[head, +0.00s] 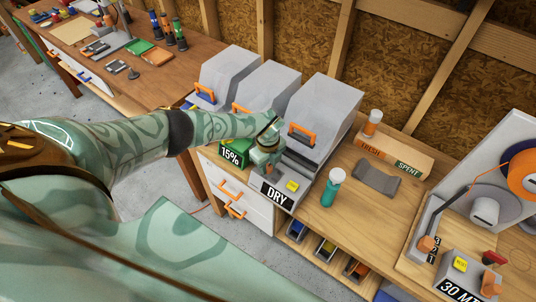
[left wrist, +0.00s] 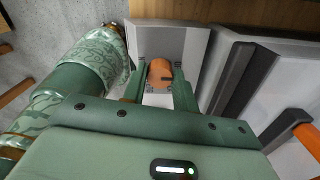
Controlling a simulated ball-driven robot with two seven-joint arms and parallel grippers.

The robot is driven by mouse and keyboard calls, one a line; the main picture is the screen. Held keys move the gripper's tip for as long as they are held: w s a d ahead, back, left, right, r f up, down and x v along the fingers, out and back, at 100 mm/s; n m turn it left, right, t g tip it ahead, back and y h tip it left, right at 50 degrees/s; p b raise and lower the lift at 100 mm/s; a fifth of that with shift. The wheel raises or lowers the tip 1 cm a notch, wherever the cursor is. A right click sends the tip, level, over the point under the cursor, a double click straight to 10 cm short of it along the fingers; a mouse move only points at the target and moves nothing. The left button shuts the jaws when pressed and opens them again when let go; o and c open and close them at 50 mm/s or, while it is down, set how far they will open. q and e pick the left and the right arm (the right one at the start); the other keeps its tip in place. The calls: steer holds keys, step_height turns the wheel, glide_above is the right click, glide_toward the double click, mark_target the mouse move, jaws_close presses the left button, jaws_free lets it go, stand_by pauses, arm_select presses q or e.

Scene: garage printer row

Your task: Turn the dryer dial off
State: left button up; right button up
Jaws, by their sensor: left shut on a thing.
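The dryer dial (left wrist: 159,70) is a round orange knob with a dark pointer mark toward the right in the left wrist view. It sits on a grey panel (left wrist: 190,40). My left gripper (left wrist: 160,84) is shut on the dial, one green finger on each side. In the head view my left gripper (head: 266,152) is over the sloped grey control box of the dryer (head: 318,110), and it hides the dial there. My right gripper is not in view.
A green box marked "15%" (head: 234,152) stands left of the gripper. A teal bottle (head: 331,188), a grey cloth (head: 376,178) and a "FRESH/SPENT" box (head: 393,153) are to the right. A printer with a "30 MIN" label (head: 461,291) stands farther right. Bare bench (head: 345,225) lies between.

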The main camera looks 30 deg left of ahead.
mark_target(268, 166)
arm_select(q)
steer(key=shift+w+a+r, duration=0.1)
steer(key=shift+w+r, duration=0.05)
stand_by(0.3)
steer(key=o, duration=1)
steer(key=shift+c, duration=0.2)
step_height(268, 166, up, 7)
steer(key=shift+r+p, duration=0.1)
steer(key=shift+p, duration=1.1)
step_height(268, 166, up, 9)
